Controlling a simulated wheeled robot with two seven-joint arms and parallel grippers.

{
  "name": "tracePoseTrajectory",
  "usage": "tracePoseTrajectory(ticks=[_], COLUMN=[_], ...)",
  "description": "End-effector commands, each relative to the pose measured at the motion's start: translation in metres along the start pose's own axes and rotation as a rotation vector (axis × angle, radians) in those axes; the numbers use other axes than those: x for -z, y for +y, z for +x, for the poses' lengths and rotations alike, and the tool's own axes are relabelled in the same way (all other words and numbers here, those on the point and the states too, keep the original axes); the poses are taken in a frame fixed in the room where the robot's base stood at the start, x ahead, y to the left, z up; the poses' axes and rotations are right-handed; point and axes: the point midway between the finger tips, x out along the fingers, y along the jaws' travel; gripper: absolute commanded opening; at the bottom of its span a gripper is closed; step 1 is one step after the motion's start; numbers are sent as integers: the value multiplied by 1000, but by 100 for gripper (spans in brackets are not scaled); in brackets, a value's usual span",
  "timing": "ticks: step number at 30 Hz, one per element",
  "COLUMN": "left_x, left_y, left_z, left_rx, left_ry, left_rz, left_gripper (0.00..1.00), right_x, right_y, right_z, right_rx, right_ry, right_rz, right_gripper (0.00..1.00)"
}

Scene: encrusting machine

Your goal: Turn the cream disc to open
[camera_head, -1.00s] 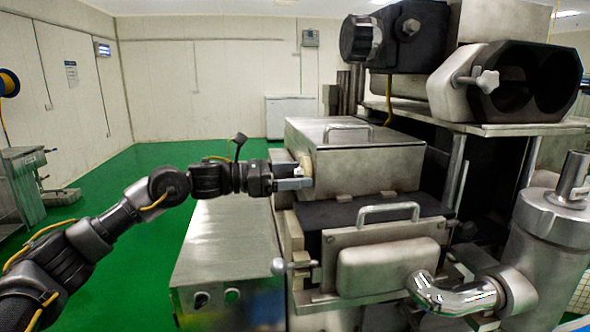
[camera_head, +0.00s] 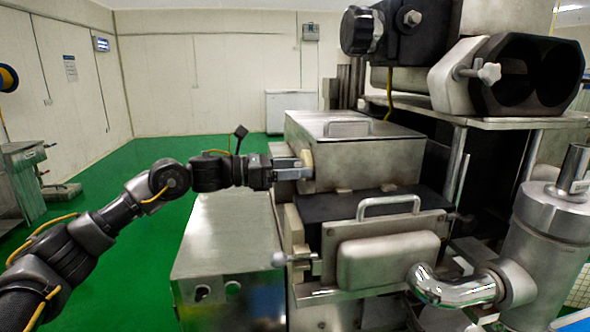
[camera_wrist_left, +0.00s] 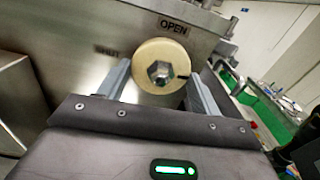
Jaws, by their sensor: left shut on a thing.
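The cream disc (camera_wrist_left: 161,66) with a metal hex bolt in its middle sits on the steel box's side wall in the left wrist view. It also shows edge-on in the head view (camera_head: 308,160), partly hidden by my fingers. My left gripper (camera_head: 299,172) reaches it from the left and is shut on it. In the wrist view, the left gripper's fingers (camera_wrist_left: 160,86) lie on either side of the disc. The word OPEN (camera_wrist_left: 173,25) stands above the disc and SHUT (camera_wrist_left: 108,50) to its left. My right gripper is not in view.
The steel box (camera_head: 365,165) has a handle on its lid. Below it a front plate carries another handle (camera_head: 388,206), with a curved pipe (camera_head: 452,288) beside it. A low steel cabinet (camera_head: 225,240) stands under my left arm.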

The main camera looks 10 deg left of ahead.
Motion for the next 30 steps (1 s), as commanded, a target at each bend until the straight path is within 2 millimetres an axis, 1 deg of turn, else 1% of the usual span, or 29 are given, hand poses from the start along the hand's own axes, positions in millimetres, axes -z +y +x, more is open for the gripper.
tracePoseTrajectory(ticks=[5,13,20,30], left_x=[1,1,-1,-3], left_y=[0,-1,-2,-3], left_z=[0,0,0,0], left_rx=[1,-1,1,1], left_ry=[-2,-2,-2,-2], left_rz=[-114,-363,-582,-905], left_gripper=[42,42,42,42], right_x=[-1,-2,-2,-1], right_y=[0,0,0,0], right_z=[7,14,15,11], right_rx=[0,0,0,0], right_ry=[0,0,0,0], right_rz=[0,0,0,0], right_gripper=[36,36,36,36])
